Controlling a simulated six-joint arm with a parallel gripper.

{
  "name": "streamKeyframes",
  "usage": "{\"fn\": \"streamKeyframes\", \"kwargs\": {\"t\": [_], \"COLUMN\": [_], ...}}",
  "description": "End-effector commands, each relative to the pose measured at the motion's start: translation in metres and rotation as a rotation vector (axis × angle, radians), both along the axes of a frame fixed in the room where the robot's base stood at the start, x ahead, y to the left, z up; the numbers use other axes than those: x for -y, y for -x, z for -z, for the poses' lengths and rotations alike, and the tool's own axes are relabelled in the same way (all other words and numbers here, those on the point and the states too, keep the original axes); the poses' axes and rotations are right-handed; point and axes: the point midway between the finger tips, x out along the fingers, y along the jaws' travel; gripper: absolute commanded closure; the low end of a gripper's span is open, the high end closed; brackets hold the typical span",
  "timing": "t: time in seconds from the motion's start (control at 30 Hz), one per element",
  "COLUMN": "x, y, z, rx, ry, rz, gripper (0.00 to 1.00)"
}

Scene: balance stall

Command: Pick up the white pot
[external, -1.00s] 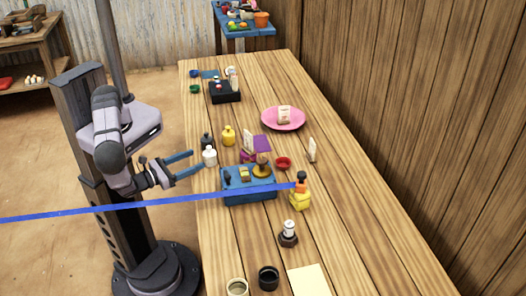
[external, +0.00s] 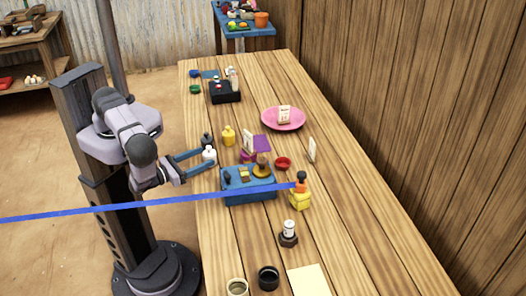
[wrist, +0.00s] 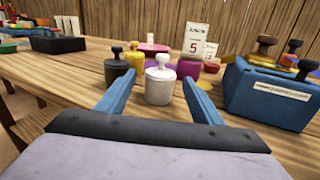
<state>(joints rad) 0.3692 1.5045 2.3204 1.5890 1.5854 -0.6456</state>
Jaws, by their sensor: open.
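The white pot (external: 209,155) stands upright near the left edge of the wooden table, in front of a dark pot (external: 207,140). In the wrist view the white pot (wrist: 159,82) has a rounded knob on its lid and sits between my two blue fingers. My gripper (external: 204,157) is open, its fingertips at either side of the pot. In the wrist view my gripper (wrist: 160,98) shows a gap between each finger and the pot. The dark pot (wrist: 116,70) is just behind and left of it.
A blue box (external: 249,190) with small items on it stands close on the right. A yellow pot (external: 228,136) and a magenta pot (wrist: 189,68) are behind. A blue strap (external: 110,206) crosses the external view. A black box (external: 224,92) stands farther back.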

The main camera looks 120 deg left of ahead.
Motion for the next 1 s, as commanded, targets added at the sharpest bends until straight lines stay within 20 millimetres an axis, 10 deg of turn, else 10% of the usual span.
{"fn": "streamKeyframes", "kwargs": {"t": [0.77, 1.0], "x": [-0.029, -0.029], "y": [-0.013, -0.013], "z": [0.002, 0.002], "rx": [0.001, 0.001], "ry": [0.0, 0.0], "rz": [0.0, 0.0], "gripper": [0.4, 0.9]}}
